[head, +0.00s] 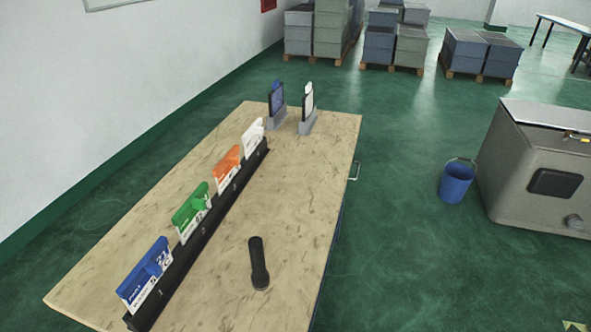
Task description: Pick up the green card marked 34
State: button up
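The green card (191,210) stands in a long black rack (211,223) on the wooden table. It is second from the near end, between a blue card (146,273) and an orange card (228,166). It leans slightly and has a white lower part; its number is too small to read. A white card (253,138) stands at the rack's far end. My gripper is not in view.
The wooden table (290,190) has clear surface right of the rack, apart from a black handheld object (259,263). Two grey stands (277,118) with upright panels are at its far end. A blue bucket (456,182) and a grey machine (540,170) stand right, across open green floor.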

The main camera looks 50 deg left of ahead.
aim_at(187, 218)
jog(key=z, duration=0.05)
jog(key=i, duration=0.9)
jog(key=u, duration=3.45)
jog(key=i, duration=0.5)
jog(key=u, duration=0.05)
